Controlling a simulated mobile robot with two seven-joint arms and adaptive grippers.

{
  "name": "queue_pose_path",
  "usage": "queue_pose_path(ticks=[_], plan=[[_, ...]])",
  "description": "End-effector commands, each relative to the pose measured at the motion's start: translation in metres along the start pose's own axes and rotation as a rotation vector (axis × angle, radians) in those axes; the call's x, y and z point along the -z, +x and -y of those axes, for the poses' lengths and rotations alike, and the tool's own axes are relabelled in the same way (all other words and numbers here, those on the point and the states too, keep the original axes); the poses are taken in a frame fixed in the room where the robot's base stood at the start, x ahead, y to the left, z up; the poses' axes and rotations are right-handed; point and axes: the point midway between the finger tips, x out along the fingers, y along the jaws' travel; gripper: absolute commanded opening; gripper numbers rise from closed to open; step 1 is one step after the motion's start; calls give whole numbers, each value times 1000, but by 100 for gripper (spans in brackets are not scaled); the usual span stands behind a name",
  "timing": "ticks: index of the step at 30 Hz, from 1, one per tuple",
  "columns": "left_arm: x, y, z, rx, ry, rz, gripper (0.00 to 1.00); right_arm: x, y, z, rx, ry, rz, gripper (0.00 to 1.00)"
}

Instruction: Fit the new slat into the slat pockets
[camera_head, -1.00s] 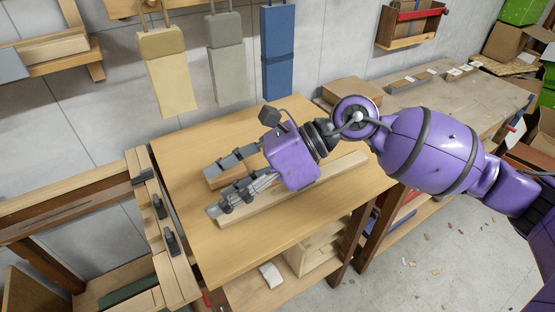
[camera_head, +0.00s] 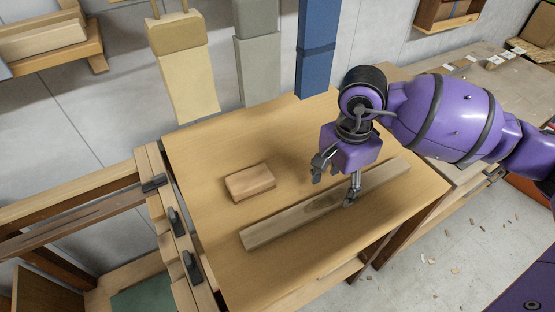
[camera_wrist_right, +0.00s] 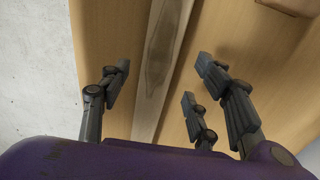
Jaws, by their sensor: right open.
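The long, pale wooden slat (camera_head: 290,222) lies flat and diagonally on the workbench top. My right gripper (camera_head: 335,183) points down over the slat's middle-right part, fingers spread and empty. In the right wrist view the slat (camera_wrist_right: 163,55) runs between the spread fingers of my right gripper (camera_wrist_right: 158,80); I cannot tell how far above it they are. Black slat pockets (camera_head: 176,222) sit in a row along the rail of a wooden frame left of the bench. They look empty. My left gripper is out of view.
A small wooden block (camera_head: 250,183) lies on the workbench (camera_head: 205,150), left of my gripper; a corner shows in the wrist view. Tan, grey and blue pieces (camera_head: 318,45) hang on the wall behind. The bench's left part is mostly clear.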

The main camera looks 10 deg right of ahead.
Motion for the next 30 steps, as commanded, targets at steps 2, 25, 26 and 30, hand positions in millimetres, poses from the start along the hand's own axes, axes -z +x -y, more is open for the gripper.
queue_pose_path(ticks=[2,25,26,30], plan=[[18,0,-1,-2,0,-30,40,1,12,-3,-3,3,3,57],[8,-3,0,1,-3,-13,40,1,35,-2,-1,2,2,12],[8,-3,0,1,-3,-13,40,1,35,-2,-1,2,2,8],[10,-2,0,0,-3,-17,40,1,35,-2,0,2,2,3]])
